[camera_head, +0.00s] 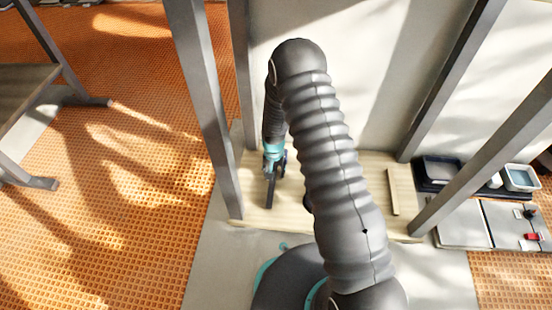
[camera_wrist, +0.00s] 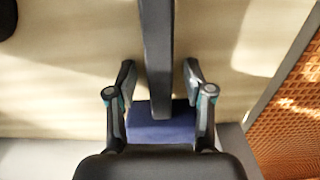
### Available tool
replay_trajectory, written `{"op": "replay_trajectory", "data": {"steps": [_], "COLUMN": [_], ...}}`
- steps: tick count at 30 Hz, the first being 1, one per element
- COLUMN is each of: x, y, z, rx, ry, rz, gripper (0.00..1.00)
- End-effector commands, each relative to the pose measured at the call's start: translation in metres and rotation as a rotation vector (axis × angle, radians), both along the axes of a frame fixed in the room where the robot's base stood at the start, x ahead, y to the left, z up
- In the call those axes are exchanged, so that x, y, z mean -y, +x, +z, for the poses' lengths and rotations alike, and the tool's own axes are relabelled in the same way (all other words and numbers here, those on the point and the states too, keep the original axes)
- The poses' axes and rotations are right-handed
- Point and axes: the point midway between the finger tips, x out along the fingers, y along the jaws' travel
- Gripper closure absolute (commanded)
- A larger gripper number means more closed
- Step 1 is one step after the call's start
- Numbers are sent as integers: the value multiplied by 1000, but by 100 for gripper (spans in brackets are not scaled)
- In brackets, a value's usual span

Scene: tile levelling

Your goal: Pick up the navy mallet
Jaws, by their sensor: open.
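The navy mallet shows in the wrist view with its blue head (camera_wrist: 160,127) low in the picture, partly covered by my gripper's body. Its dark grey handle (camera_wrist: 158,40) runs up to the top edge. My gripper (camera_wrist: 158,67) is open, with one finger on each side of the handle and visible gaps between. In the head view, my gripper (camera_head: 275,160) is over the pale wooden board (camera_head: 345,210). The handle (camera_head: 269,195) shows below it as a dark bar; the mallet head is hidden there.
Grey posts (camera_head: 205,100) stand beside the board. A pale wood strip (camera_head: 393,192) lies at its right. A dark tray (camera_head: 440,173) and grey cases (camera_head: 462,225) are farther right. A dark object (camera_wrist: 6,18) is cut off at the wrist view's corner. Orange grid floor lies left.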

Motion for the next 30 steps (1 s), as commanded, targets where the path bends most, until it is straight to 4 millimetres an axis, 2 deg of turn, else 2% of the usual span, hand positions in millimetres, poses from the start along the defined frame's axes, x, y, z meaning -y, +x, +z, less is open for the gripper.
{"op": "replay_trajectory", "data": {"steps": [3, 4, 9, 10, 22, 26, 30], "x": [0, 0, 0, 0, 0, 0, -1], "y": [0, 0, 0, 0, 1, 1, 1], "z": [1, 1, 1, 1, 7, 26, 52], "rx": [0, 0, 0, 0, 2, 4, 5], "ry": [0, 0, 0, 0, 1, 1, 1], "rz": [0, 0, 0, 0, 0, 0, 0], "gripper": [48, 53, 95, 100, 100, 100, 100]}}
